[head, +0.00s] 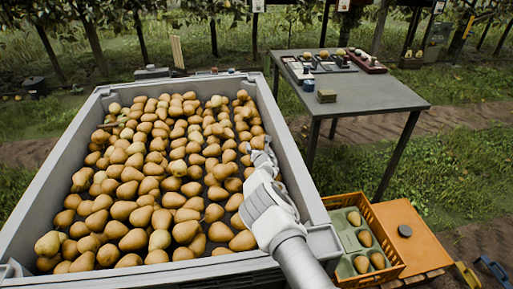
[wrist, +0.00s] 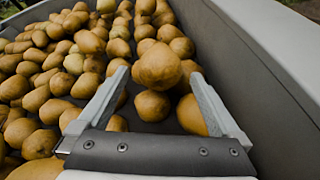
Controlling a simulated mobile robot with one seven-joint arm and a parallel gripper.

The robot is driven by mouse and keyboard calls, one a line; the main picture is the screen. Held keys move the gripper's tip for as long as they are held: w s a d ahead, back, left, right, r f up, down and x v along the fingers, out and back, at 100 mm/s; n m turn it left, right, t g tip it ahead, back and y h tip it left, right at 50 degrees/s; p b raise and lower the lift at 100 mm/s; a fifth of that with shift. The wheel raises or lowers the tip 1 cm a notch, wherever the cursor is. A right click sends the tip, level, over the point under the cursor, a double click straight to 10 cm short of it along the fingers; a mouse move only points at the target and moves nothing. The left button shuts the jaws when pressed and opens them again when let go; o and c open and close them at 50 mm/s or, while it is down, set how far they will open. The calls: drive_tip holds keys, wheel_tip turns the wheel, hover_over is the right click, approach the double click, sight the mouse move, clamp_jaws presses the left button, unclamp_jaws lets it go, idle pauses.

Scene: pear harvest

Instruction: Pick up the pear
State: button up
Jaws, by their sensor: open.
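Many brown-yellow pears (head: 150,185) fill a large grey bin (head: 308,200) in the head view. My gripper (head: 262,155) is over the bin's right side, close to its right wall. In the wrist view my gripper (wrist: 162,88) is open, with its two fingers spread apart. A pear (wrist: 158,67) shows between the fingertips, with another pear (wrist: 152,105) just below it. A third pear (wrist: 191,114) lies beside the right finger, partly hidden by it. I cannot tell whether the fingers touch any pear.
The bin's right wall (wrist: 250,65) rises close beside my gripper. An orange crate (head: 393,262) with a green tray (head: 352,240) holding a few pears stands right of the bin. A grey table (head: 375,92) with small items stands behind it.

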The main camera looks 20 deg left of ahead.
sight(258, 147)
drive_tip(key=shift+w+a+f+b, duration=0.3)
drive_tip(key=shift+w+f+b, duration=0.15)
drive_tip(key=shift+w+b, duration=0.1)
drive_tip(key=shift+w+a+f+b, duration=0.25)
drive_tip(key=shift+w+f+b, duration=0.2)
drive_tip(key=shift+w+b, duration=0.1)
drive_tip(key=shift+w+a+r+b, duration=0.1)
drive_tip(key=shift+w+a+b, duration=0.05)
drive_tip(key=shift+w+b, duration=0.3)
drive_tip(key=c, duration=1.4)
drive_tip(key=shift+r, duration=0.15)
